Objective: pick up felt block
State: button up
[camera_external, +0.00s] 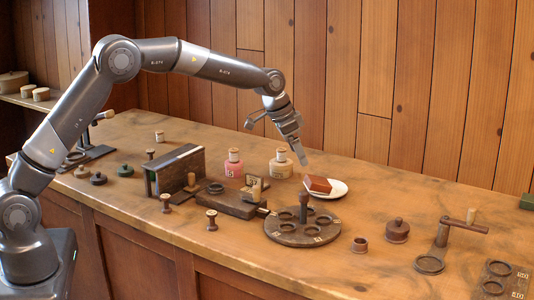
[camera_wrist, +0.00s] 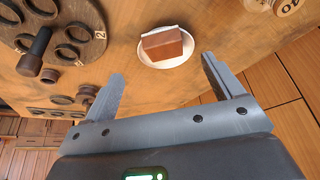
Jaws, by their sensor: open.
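The felt block (camera_external: 317,185) is a small reddish-brown block with a pale layer along one side. It lies on a white oval dish (camera_external: 340,190) on the wooden bench. In the wrist view the block (camera_wrist: 163,44) sits on the dish (camera_wrist: 183,61), ahead of my fingers and roughly between their lines. My gripper (camera_external: 292,150) is open and empty, above the bench behind and left of the dish; its two spread fingers also show in the wrist view (camera_wrist: 162,76). Nothing hides the block.
A round ring rack (camera_external: 300,238) with an upright post stands just left and in front of the dish. Pink (camera_external: 234,165) and cream (camera_external: 281,163) bottles stand left of it. A plank wall (camera_external: 430,90) rises behind. The bench right of the dish is clear.

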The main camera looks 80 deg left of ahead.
send_over(308, 180)
jog(key=s, duration=0.2)
notch_tip(308, 180, down, 4)
jog(key=shift+w+d+f, duration=0.1)
jog(key=shift+d+f, duration=0.05)
jog(key=shift+f, duration=0.1)
jog(key=shift+x, duration=2.75)
jog(key=shift+c, duration=0.5)
jog(key=c, duration=1.1)
